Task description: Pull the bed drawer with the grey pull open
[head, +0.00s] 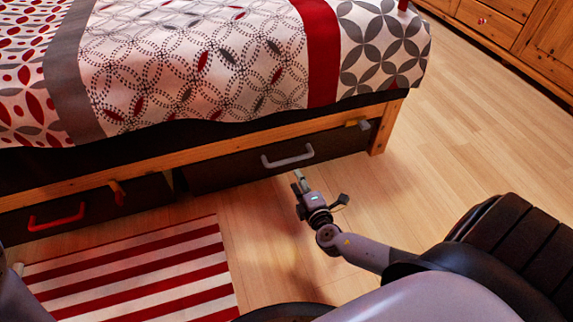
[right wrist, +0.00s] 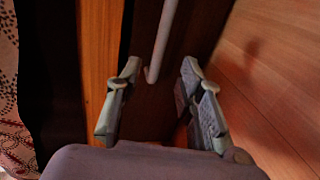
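The bed drawer with the grey pull (head: 235,168) is the dark drawer front under the right part of the bed in the head view. Its grey pull (head: 287,160) is a bar handle; in the right wrist view it shows as a pale bar (right wrist: 164,40). My right gripper (head: 299,181) is just in front of the drawer, a little below the pull. In the right wrist view my right gripper (right wrist: 160,85) has its fingers spread apart, with the lower end of the pull between or just beyond the tips. Contact cannot be told. My left gripper is not in view.
A second dark drawer with a red pull (head: 57,217) is at the left under the bed. A red-and-white striped rug (head: 130,275) lies on the floor in front. The wooden bed post (head: 386,127) stands right of the drawer. Wooden floor (head: 450,130) is clear at the right.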

